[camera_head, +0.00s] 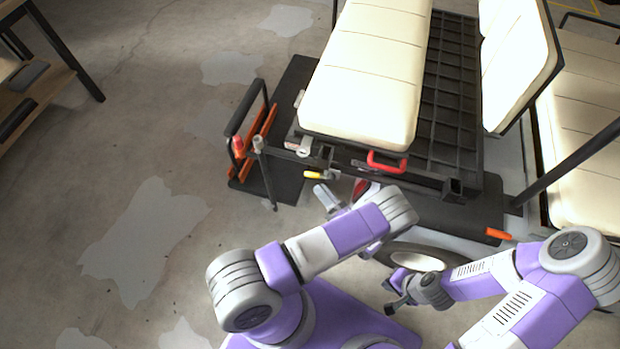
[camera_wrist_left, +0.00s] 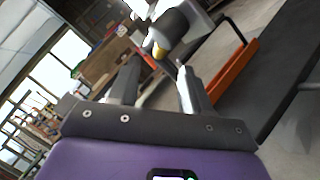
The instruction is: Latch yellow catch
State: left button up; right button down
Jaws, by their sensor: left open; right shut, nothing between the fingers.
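The yellow catch (camera_head: 315,174) is on the cart's front side, below the cream seat. In the left wrist view its yellow end (camera_wrist_left: 158,51) shows just beyond the fingertips, beside a dark rounded part. My left gripper (camera_wrist_left: 158,68) is open, with one finger on each side of the picture's middle. Nothing is seen between its fingers. In the head view my left gripper (camera_head: 327,196) is just below the catch, partly hidden by my wrist. I cannot tell whether it touches the catch. My right gripper (camera_head: 394,294) is shut and empty, near the cart wheel.
A red handle (camera_head: 387,162) is on the cart's edge right of the catch. An orange-and-black rack (camera_head: 262,130) stands out at the cart's left end. The wheel (camera_head: 418,261) is below. A wooden bench (camera_head: 36,82) stands far left; the floor between is clear.

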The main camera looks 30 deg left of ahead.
aim_at(310, 175)
pick_arm(q)
jog(key=x, duration=0.7)
jog(key=shift+w+a+r+b, duration=0.15)
jog(key=shift+w+b, duration=0.05)
jog(key=shift+b, duration=0.2)
grip_shut()
